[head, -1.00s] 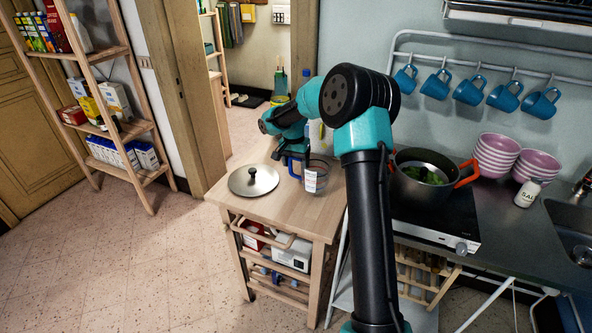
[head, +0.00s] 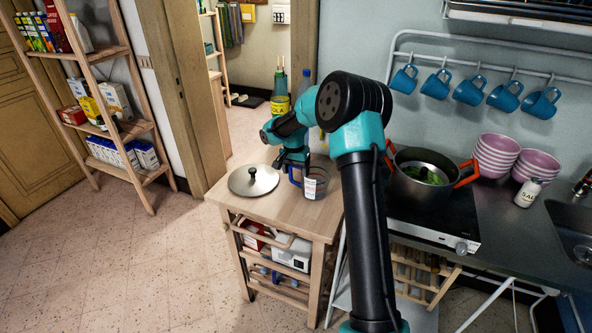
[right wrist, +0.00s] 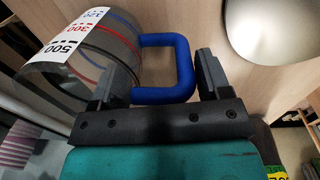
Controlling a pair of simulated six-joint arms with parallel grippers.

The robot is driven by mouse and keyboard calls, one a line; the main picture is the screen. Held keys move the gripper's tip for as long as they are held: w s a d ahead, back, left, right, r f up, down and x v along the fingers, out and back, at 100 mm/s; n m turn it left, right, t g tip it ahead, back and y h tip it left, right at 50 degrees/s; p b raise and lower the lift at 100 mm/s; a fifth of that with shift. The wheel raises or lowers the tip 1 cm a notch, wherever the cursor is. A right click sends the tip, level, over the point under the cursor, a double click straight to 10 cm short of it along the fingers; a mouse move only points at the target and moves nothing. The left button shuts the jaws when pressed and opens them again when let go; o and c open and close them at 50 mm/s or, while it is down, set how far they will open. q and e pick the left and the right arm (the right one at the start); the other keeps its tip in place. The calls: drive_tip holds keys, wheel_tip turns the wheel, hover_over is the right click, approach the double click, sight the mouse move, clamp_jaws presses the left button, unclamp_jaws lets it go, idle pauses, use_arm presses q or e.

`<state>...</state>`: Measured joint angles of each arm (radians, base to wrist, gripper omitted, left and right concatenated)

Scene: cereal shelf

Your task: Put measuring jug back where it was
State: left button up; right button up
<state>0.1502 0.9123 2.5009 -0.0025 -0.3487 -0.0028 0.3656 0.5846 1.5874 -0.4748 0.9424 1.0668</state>
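The measuring jug (head: 315,184) is clear with a white label and a blue handle, and stands upright on the wooden trolley top, right of the pot lid. In the right wrist view the jug (right wrist: 82,52) shows its red and blue marks and numbers. My right gripper (head: 293,172) is at the handle side of the jug. In the right wrist view my right gripper (right wrist: 168,82) has its fingers apart, with the blue handle (right wrist: 184,68) between them and a gap to the right finger. My left gripper is out of view.
The steel lid (head: 253,180) lies on the trolley (head: 285,212). A pot (head: 425,190) sits on the hob to the right. Shelves with boxes stand at left; the trolley's front is clear.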

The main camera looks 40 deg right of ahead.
drive_tip(key=o, duration=0.3)
drive_tip(key=shift+o, duration=0.2)
drive_tip(key=shift+r, duration=0.1)
drive_tip(key=r, duration=1.2)
drive_tip(key=shift+w+a, duration=0.2)
drive_tip(key=shift+w, duration=0.15)
